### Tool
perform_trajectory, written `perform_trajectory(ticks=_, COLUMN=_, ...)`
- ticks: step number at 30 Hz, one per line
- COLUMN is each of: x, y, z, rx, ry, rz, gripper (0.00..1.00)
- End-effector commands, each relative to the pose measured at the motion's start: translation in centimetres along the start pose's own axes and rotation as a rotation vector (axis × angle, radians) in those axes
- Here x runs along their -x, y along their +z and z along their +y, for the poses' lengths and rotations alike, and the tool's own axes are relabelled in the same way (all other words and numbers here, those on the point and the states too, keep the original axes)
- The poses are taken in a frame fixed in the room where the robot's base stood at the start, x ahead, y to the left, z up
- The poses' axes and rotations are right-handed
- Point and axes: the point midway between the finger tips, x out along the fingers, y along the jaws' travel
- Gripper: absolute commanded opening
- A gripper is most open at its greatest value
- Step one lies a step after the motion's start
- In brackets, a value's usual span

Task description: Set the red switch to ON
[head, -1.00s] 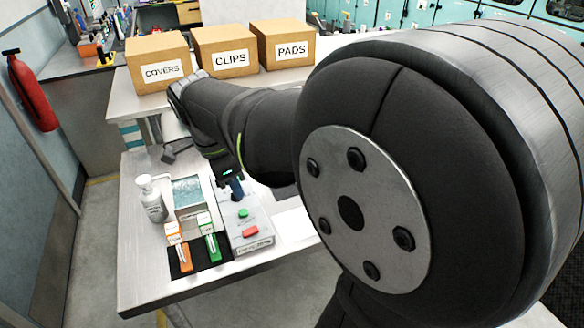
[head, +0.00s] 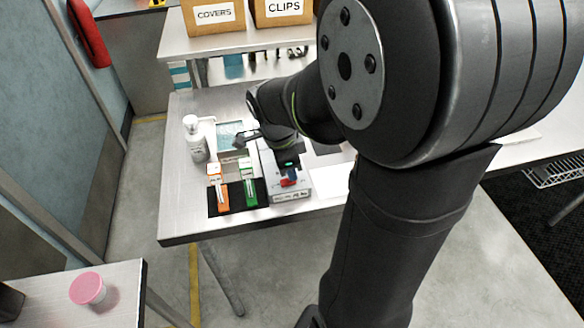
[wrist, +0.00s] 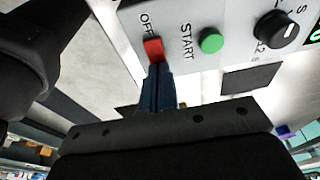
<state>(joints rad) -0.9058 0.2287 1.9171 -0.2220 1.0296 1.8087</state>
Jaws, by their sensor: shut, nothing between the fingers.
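The red switch (wrist: 153,48) sits on a light grey control panel (wrist: 180,18), beside the printed word OFF. My gripper (wrist: 157,68) is shut, with its blue fingertips right at the edge of the red switch; whether they touch it I cannot tell. In the head view, my gripper (head: 291,174) is over the near end of the panel (head: 292,196), and the red switch (head: 287,183) shows partly under the fingers. No ON label is visible.
A green START button (wrist: 211,40) and a black knob (wrist: 278,30) share the panel. Left of it are an orange module (head: 218,196), a green module (head: 249,190), a glass-like tray (head: 228,136) and a white pump bottle (head: 195,142). The table's front-left area is clear.

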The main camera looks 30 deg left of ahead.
Motion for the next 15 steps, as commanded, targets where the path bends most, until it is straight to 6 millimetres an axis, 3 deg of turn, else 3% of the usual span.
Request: perform_trajectory(ticks=15, x=-0.73, y=-0.09, z=0.09, rx=0.001, ry=0.005, rz=-0.07, gripper=0.0)
